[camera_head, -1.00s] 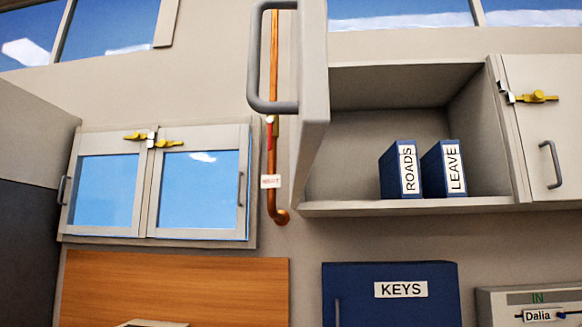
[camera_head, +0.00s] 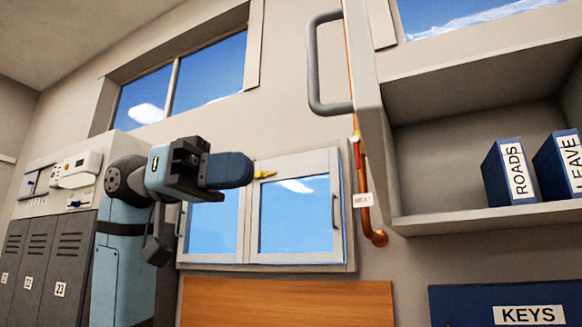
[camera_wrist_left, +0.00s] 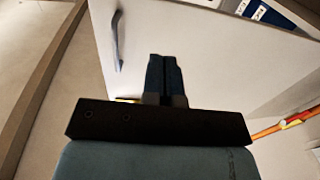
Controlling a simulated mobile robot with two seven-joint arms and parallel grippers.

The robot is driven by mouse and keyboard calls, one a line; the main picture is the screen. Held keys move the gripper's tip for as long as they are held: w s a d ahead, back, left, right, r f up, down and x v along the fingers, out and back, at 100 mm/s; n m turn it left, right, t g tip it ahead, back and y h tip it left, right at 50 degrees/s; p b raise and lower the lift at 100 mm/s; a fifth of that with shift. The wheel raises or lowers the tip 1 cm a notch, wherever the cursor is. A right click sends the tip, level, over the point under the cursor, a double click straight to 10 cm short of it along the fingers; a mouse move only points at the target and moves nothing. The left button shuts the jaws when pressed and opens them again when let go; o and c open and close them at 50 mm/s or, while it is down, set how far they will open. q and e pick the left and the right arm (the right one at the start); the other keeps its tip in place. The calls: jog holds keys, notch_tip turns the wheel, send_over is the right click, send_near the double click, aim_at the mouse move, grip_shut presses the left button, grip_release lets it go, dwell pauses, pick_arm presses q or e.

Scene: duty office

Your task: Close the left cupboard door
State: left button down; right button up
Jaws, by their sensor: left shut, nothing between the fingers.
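The left cupboard door (camera_head: 368,90) stands open, swung out from the wall cupboard and seen almost edge-on in the head view. Its grey bar handle (camera_head: 313,65) is on the side facing left. My left gripper (camera_head: 249,170) is raised left of the door and apart from it in the head view, shut and empty, pointing right. In the left wrist view the shut fingers (camera_wrist_left: 164,62) point toward the door's pale face (camera_wrist_left: 215,60), with the handle (camera_wrist_left: 117,42) to their left. Any gap to the door is hard to judge there. My right gripper is not in view.
Blue binders (camera_head: 508,172) stand on the open cupboard's shelf (camera_head: 480,218). An orange pipe (camera_head: 365,205) runs down the wall beside the door. A blue KEYS box (camera_head: 450,305) is below.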

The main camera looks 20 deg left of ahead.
pick_arm(q)
jog(key=w+d+p, duration=0.1)
jog(key=d+p, duration=0.1)
jog(key=d, duration=1.1)
jog(key=shift+w+p, duration=0.25)
jog(key=shift+p, duration=0.15)
